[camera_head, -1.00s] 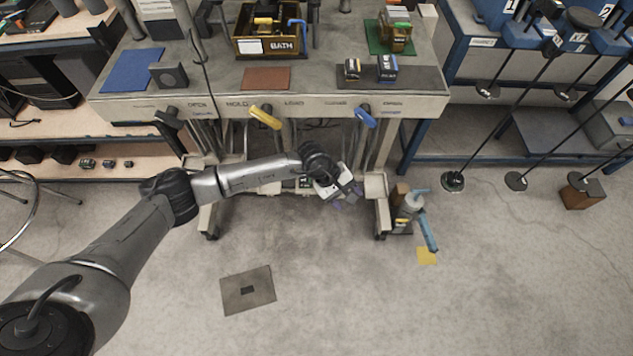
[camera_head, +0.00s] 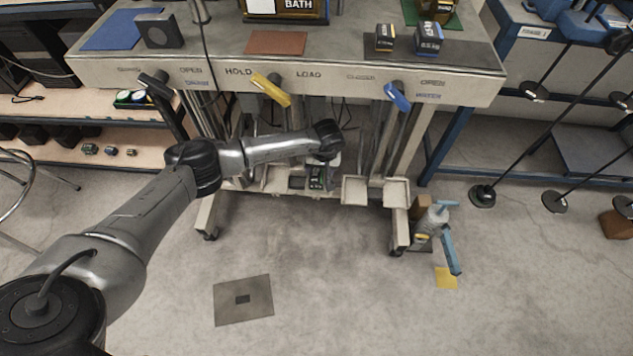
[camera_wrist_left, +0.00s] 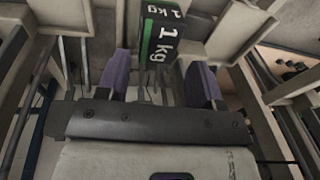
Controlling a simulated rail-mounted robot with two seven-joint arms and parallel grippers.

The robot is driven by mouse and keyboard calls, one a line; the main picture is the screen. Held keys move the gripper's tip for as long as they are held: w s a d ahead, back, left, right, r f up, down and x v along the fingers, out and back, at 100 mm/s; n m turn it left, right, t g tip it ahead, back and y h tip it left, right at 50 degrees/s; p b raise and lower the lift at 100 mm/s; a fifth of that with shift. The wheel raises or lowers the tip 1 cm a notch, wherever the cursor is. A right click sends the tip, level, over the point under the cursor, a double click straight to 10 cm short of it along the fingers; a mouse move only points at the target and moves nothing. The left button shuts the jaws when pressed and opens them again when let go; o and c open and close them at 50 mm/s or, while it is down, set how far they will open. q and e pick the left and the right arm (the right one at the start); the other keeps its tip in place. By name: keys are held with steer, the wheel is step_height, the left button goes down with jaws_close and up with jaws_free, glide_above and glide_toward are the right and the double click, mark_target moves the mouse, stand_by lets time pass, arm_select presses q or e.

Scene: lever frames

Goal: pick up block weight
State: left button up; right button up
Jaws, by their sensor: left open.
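A dark block weight (camera_head: 317,178) with a green stripe sits in a pale tray under the workbench. In the left wrist view the same block weight (camera_wrist_left: 160,33) reads "1 kg" and stands just ahead of my fingers, in line with the gap. My left gripper (camera_wrist_left: 161,82) is open, its two purple fingers spread to either side of the gap. In the head view my wrist hides most of that gripper. Whether the block reaches in between the fingertips is hard to tell. My right gripper is not in view.
Two small weights, one here (camera_head: 385,37) and a larger one (camera_head: 428,40), stand on the bench's dark mat. Yellow (camera_head: 270,89) and blue (camera_head: 397,97) levers stick out from the bench front. Tray walls and frame legs crowd the block. The floor in front is mostly clear.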

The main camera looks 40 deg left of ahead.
mark_target(317, 175)
arm_select(q)
steer(key=shift+a+f, duration=0.2)
steer(key=shift+f, duration=0.65)
steer(key=f+b, duration=0.4)
steer(key=f, duration=0.1)
steer(key=shift+w+a+f+b, duration=0.1)
steer(key=shift+w+a+b, duration=0.05)
steer(key=shift+a+b, duration=0.25)
steer(key=shift+c, duration=0.3)
steer(key=shift+c, duration=0.9)
jaws_close()
